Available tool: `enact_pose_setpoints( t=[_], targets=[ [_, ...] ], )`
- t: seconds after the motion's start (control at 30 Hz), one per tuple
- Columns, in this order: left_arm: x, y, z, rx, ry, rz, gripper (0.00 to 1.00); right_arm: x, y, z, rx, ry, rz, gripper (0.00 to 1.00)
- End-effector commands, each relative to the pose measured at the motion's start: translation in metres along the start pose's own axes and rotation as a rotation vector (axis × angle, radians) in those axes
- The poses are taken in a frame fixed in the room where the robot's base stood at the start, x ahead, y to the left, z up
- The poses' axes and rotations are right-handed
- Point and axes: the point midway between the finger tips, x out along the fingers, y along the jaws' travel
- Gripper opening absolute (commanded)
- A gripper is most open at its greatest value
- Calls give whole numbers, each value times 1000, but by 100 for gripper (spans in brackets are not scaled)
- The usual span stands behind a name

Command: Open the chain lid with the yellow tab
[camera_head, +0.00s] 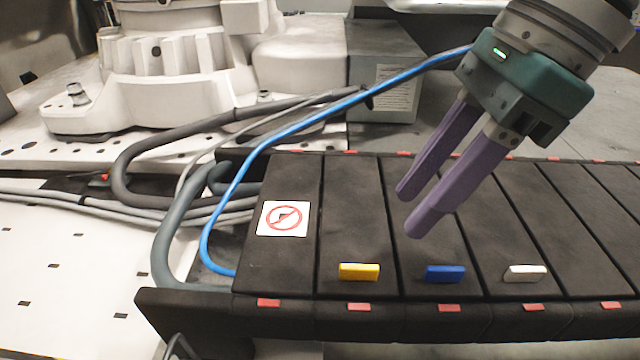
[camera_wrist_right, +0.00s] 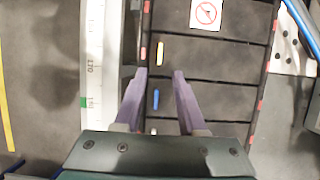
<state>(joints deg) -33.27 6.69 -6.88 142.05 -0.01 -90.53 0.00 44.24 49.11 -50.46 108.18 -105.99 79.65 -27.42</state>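The yellow tab (camera_head: 359,272) stands on a dark chain lid (camera_head: 356,215) near its front edge, and the lid lies flat in the row. The yellow tab also shows in the right wrist view (camera_wrist_right: 160,51), ahead of the fingertips and a little to their left. My right gripper (camera_head: 407,213) is above the neighbouring lid with the blue tab (camera_head: 445,273). Its purple fingers (camera_wrist_right: 159,73) are apart with nothing between them. The blue tab (camera_wrist_right: 156,98) shows between the fingers in the wrist view, lower down. My left gripper is in neither view.
A white tab (camera_head: 525,273) stands on the lid right of the blue one. A sign (camera_head: 284,218) with a red circle is on the leftmost lid. A blue cable (camera_head: 235,188) and grey hoses (camera_head: 160,200) run along the left end. A white machine base (camera_head: 165,70) stands behind.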

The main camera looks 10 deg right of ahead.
Motion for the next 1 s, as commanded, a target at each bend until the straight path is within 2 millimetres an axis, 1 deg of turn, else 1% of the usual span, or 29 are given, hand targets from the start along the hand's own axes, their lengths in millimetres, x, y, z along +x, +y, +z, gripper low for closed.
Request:
enact_pose_setpoints(
  t=[0.03, 0.17, 0.4, 0.5, 0.6, 0.7, 0.97, 1.0],
  targets=[
    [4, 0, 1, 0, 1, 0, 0, 6, -1, -3, -1, 7, -2, 40],
    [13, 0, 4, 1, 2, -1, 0, 24, 0, -3, -2, 7, 1, 40],
    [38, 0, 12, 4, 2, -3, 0, 71, 0, -3, -1, 5, 2, 40],
    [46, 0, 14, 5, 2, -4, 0, 86, 0, -3, 0, 4, 2, 40],
    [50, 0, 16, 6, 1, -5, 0, 94, 0, -2, 0, 3, 1, 40],
    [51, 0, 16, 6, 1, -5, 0, 98, 0, -2, 0, 4, 0, 40],
    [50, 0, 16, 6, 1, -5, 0, 98, 0, -1, 0, 4, 0, 40],
    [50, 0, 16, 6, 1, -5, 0, 98, 0, -1, 0, 4, 0, 36]
  ],
)
